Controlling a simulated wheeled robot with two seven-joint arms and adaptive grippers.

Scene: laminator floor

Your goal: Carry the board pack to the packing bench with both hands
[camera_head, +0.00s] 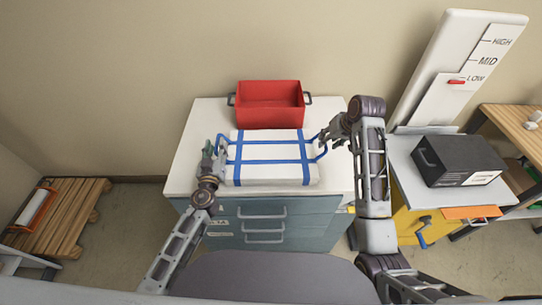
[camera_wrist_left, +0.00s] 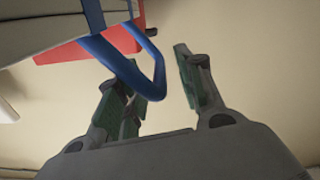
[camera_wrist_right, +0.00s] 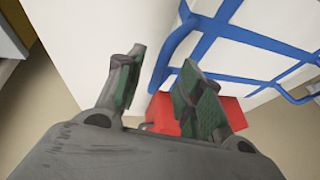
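The board pack (camera_head: 270,152) is a white slab with blue straps and a blue loop handle at each side. It lies flat on a white-topped drawer cabinet. My left gripper (camera_head: 216,146) is at the pack's left handle. In the left wrist view its fingers (camera_wrist_left: 155,88) are apart, with the bend of the blue handle (camera_wrist_left: 128,66) reaching between them. My right gripper (camera_head: 328,137) is at the right handle. In the right wrist view its fingers (camera_wrist_right: 163,78) are apart, with a blue handle bar (camera_wrist_right: 172,48) showing between them. The packing bench cannot be identified for certain.
A red bin (camera_head: 270,105) stands behind the pack on the cabinet (camera_head: 186,160). To the right, a black box (camera_head: 455,160) sits on a grey-topped yellow unit beside a tall white gauge panel (camera_head: 447,75). A low wooden pallet (camera_head: 70,222) lies on the floor at left.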

